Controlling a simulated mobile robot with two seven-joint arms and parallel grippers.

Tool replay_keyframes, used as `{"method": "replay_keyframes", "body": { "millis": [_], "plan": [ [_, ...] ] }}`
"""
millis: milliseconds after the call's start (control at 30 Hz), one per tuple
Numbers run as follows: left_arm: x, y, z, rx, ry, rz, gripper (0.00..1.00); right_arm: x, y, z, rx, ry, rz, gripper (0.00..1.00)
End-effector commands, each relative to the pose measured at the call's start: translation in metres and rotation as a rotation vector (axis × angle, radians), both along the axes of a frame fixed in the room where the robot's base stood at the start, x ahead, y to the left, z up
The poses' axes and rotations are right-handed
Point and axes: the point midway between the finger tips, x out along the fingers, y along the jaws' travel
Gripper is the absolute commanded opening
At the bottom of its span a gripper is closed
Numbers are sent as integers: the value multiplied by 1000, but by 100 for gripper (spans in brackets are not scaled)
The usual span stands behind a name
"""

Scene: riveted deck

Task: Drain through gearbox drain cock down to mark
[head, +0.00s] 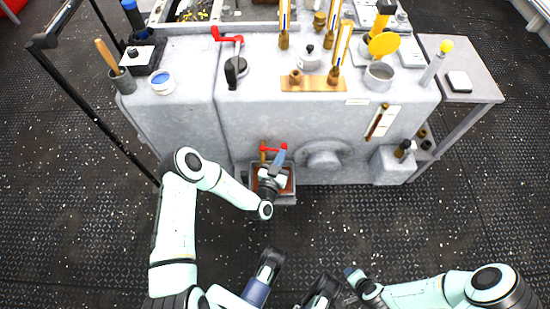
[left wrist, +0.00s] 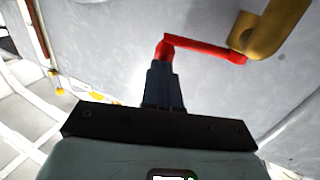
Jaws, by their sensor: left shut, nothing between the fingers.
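The drain cock's red handle (head: 271,149) is low on the front of the grey gearbox (head: 255,115). In the left wrist view the red handle (left wrist: 205,50) runs sideways from the brass cock body (left wrist: 272,32) to an upturned end. My left gripper (head: 282,152) is shut and empty, its fingertips (left wrist: 162,68) at that free end; whether they touch is unclear. Below the cock, a grey tray (head: 284,201) with brown inside is partly hidden by my left wrist. A sight gauge (head: 378,121) is on the gearbox front; its level and mark are too small to read.
A round boss (head: 323,160) and a grey box (head: 391,164) are right of the tray. A side table (head: 461,77) is at right. Dark floor in front is clear.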

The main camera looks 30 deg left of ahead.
Motion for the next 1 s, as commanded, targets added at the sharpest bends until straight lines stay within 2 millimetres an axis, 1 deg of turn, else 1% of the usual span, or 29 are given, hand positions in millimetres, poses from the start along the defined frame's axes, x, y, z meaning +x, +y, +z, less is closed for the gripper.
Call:
{"method": "replay_keyframes", "body": {
  "millis": [100, 333, 1000],
  "plan": [
    [7, 0, 1, 4, -1, -4, 0, -3, 2, 1, 4, 9, 4, 48],
    [15, -1, 0, 3, -1, -6, 0, -5, 2, 1, 5, 13, 5, 48],
    [19, 0, 0, 2, -2, -6, 0, -5, 2, 1, 6, 14, 5, 48]
  ]
}}
